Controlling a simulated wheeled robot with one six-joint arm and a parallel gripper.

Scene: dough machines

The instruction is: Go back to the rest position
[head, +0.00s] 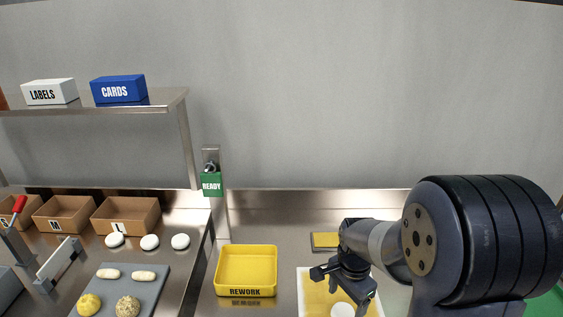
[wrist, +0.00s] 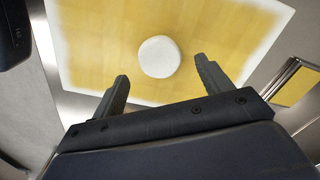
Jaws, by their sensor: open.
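My gripper (head: 345,283) is at the lower right in the head view, above a yellow mat with a white border (head: 312,298). In the wrist view my gripper (wrist: 160,88) is open, with its two fingers apart and nothing between them. A white round disc (wrist: 159,57) lies on the yellow mat (wrist: 95,40), just beyond the fingertips. The disc also shows in the head view (head: 342,310), partly cut off by the frame's lower edge.
A yellow REWORK tray (head: 246,292) stands left of the mat. A small yellow-topped item (head: 325,241) lies behind it. Further left are cardboard boxes (head: 126,216), white discs (head: 150,242), a grey tray with dough pieces (head: 108,290) and a shelf (head: 150,102). A green READY tag (head: 211,186) hangs on a post.

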